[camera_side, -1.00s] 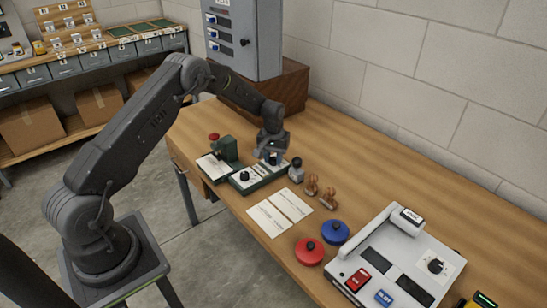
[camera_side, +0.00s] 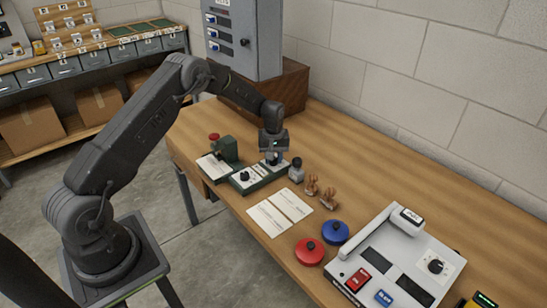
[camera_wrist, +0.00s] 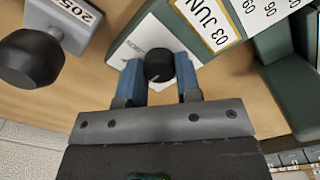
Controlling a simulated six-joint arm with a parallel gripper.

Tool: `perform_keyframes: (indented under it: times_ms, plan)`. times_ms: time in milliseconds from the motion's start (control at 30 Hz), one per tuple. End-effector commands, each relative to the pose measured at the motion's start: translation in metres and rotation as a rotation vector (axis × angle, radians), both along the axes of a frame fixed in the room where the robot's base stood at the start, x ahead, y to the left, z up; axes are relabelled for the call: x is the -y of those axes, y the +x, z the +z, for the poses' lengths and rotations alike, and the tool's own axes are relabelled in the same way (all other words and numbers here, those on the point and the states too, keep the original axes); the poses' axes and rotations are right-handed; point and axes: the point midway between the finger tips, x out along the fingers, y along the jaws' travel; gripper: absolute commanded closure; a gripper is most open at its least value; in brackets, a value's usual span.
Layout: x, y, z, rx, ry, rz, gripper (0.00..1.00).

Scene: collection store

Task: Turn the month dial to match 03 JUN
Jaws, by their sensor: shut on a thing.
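My gripper (camera_wrist: 158,78) points down with its blue fingers on both sides of a black dial knob (camera_wrist: 158,64), shut on it. The knob has a pale pointer line and stands on a white plate (camera_wrist: 128,52) of a green device. A card reading "03 JUN" (camera_wrist: 212,22) lies on the device beside the knob. In the side view my gripper (camera_side: 272,158) is over the right end of the green device (camera_side: 262,182); a second black knob (camera_side: 244,176) sits to its left. The plate's markings are mostly hidden or unreadable.
A grey block with a black knob (camera_wrist: 30,62) stands close to the left finger in the wrist view. Two wooden-handled stamps (camera_side: 328,198), paper cards (camera_side: 270,219), red (camera_side: 309,252) and blue (camera_side: 335,232) round pads and a white machine (camera_side: 385,265) stand rightward.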

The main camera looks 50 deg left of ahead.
Motion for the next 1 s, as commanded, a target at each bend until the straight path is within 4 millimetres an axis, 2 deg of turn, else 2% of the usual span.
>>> perform_keyframes:
  times_ms: [133, 167, 400, 633, 767, 867, 1000]
  plan:
    - [0.001, -0.001, 0.0, -0.003, -0.001, -0.001, 0.92]
    - [0.001, -0.001, 0.0, -0.003, -0.001, -0.002, 0.66]
    - [0.0, 0.0, 0.0, -0.001, 0.0, -0.002, 0.43]
    - [0.0, 0.0, 0.0, 0.0, 0.0, -0.002, 0.43]
    - [0.0, 0.0, 0.007, 0.001, 0.0, -0.002, 0.43]
    - [0.0, 0.001, 0.022, 0.003, 0.0, -0.002, 0.43]
    - [0.0, 0.001, 0.052, 0.005, 0.002, -0.002, 0.43]
